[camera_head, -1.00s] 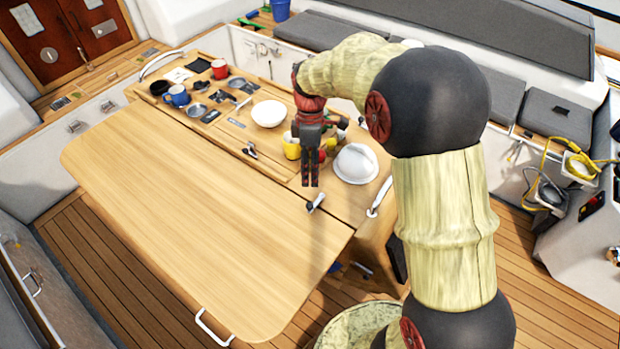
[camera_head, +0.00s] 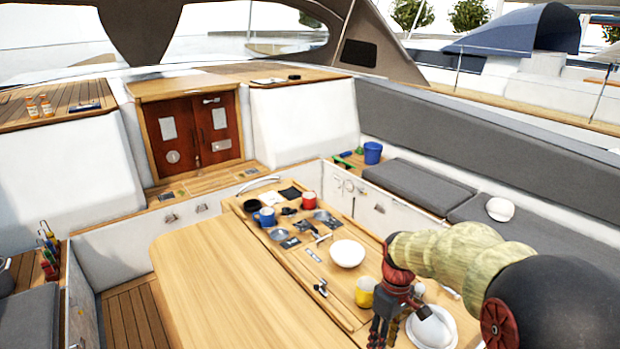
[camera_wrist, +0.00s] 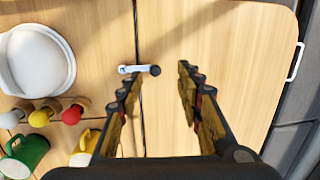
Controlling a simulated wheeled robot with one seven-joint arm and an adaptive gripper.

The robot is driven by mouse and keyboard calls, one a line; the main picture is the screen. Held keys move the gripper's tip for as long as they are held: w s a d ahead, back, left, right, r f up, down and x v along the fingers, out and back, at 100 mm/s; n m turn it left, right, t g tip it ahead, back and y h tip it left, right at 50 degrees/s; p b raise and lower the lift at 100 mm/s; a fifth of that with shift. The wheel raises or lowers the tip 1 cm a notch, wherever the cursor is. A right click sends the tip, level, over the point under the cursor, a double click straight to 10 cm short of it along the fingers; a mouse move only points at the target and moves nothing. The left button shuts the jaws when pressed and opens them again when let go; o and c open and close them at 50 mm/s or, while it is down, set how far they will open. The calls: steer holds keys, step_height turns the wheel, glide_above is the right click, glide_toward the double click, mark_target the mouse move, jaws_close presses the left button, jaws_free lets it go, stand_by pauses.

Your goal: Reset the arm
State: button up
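My arm reaches in from the right in the head view. My gripper (camera_head: 381,332) hangs pointing down above the table, near the bottom edge of the picture and left of a white domed item (camera_head: 436,326). In the wrist view, its two fingers (camera_wrist: 160,82) are apart with nothing between them. Below them is the table's wooden top (camera_wrist: 222,60) with a small metal latch (camera_wrist: 137,69). A yellow mug (camera_head: 366,291) stands just behind the gripper in the head view.
A white bowl (camera_head: 347,254), blue mug (camera_head: 265,217) and red mug (camera_head: 309,200) stand farther back on the table. The left part of the tabletop (camera_head: 205,270) is clear.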

steer(key=s+r+m+t+b, duration=0.3)
steer(key=s+r+b, duration=0.1)
steer(key=s, duration=0.6)
steer(key=s+r+m+t+b, duration=0.4)
steer(key=s+b, duration=0.1)
steer(key=s, duration=0.5)
steer(key=shift+d+r+m+t+h, duration=0.15)
steer(key=shift+r+m+t+h, duration=0.1)
steer(key=shift+m+t+h, duration=0.05)
